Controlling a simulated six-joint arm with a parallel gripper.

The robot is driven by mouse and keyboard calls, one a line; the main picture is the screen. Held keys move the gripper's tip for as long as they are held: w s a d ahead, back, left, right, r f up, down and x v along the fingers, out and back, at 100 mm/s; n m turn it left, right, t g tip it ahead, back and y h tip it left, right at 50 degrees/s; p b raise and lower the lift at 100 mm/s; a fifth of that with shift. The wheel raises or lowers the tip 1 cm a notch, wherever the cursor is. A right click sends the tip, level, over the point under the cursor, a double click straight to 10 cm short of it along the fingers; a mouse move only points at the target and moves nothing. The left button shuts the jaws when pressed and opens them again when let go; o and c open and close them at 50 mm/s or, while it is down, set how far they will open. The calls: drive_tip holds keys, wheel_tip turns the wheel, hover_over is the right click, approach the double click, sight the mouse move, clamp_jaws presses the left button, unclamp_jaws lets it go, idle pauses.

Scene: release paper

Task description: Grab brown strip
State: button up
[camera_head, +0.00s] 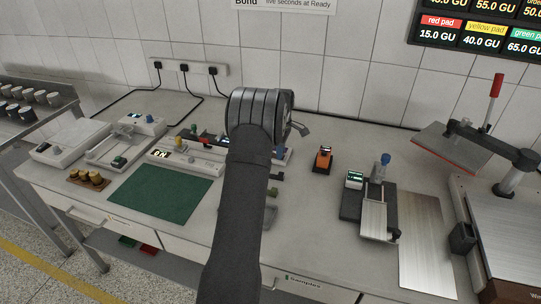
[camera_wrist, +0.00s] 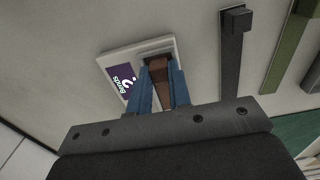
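The brown strip (camera_wrist: 160,75) shows in the wrist view between the two blue fingers of my gripper (camera_wrist: 159,68). It runs from the dark slot of a white holder (camera_wrist: 118,57) with a purple label back toward my gripper. The fingers stand apart, one on each side of the strip; whether they press on it I cannot tell. In the head view my own arm hides the strip and most of the holder, and the fingertips are hidden too.
In the wrist view a dark bar (camera_wrist: 230,60) and a green bar (camera_wrist: 288,50) lie to the right of the holder. In the head view a green mat (camera_head: 160,193) lies left of my arm, and an orange device (camera_head: 323,160) and a small press (camera_head: 375,210) stand to the right.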

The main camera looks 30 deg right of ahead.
clamp_jaws()
drive_tip(key=shift+r, duration=0.15)
